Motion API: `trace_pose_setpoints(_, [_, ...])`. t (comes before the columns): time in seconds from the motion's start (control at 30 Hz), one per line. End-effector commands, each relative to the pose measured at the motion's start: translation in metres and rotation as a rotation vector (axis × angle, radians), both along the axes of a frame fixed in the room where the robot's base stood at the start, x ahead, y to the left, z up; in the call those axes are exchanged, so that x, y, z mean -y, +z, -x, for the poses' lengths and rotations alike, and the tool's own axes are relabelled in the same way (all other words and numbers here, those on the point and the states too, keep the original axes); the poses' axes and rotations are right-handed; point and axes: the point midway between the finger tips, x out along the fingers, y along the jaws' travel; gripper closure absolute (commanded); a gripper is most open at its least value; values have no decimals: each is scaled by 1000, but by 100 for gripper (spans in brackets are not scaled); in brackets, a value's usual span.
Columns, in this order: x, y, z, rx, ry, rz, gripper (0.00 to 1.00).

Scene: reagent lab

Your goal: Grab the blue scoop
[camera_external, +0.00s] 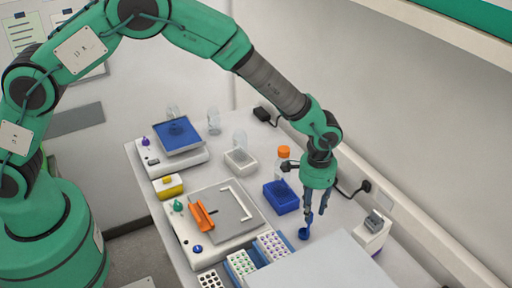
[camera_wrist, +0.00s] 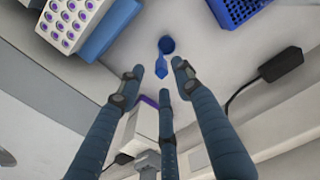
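The blue scoop (camera_external: 304,233) lies on the white bench below my gripper (camera_external: 312,211). In the wrist view the scoop (camera_wrist: 167,45) shows its round bowl beyond the fingertips, and its short handle points back between them. My gripper (camera_wrist: 158,72) has three blue-grey fingers, spread apart and pointing down at the bench. They appear open and empty around the handle end. I cannot tell whether any finger touches the scoop.
A blue perforated basket (camera_external: 281,197) and an orange-capped bottle (camera_external: 283,153) stand near the gripper. Vial racks (camera_external: 272,246) are to the left. A small white device (camera_external: 371,230) and a black cable plug (camera_wrist: 282,62) are to the right.

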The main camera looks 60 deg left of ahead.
Motion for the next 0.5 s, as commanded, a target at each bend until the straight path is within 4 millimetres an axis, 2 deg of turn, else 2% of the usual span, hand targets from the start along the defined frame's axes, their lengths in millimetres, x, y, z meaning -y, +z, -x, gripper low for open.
trace_pose_setpoints(0.5, [-3, -48, 0, -1, 0, 0, 66])
